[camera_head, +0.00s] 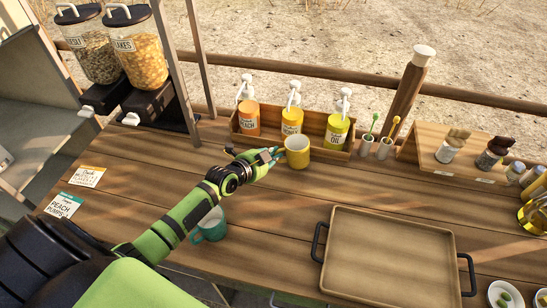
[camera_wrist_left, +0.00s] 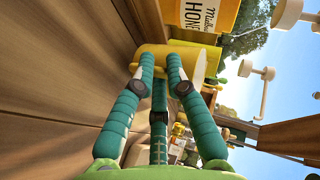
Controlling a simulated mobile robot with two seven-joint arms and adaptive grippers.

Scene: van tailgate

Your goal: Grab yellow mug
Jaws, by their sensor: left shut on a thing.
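The yellow mug (camera_head: 297,152) stands upright at the back of the wooden table, just in front of the syrup bottle rack. My left gripper (camera_head: 279,154) reaches it from the left and is shut on it. In the left wrist view the teal fingers of the gripper (camera_wrist_left: 161,80) close on the yellow mug (camera_wrist_left: 150,58), whose pale rim faces right. The mug's handle is hidden or hard to make out. Whether the mug is touching the table cannot be told. My right gripper is not in view.
A wooden rack (camera_head: 318,149) with several pump bottles is right behind the mug. A teal mug (camera_head: 210,226) stands beside my left forearm. An empty wooden tray (camera_head: 388,258) lies at front right. Cereal dispensers (camera_head: 138,50) stand at back left.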

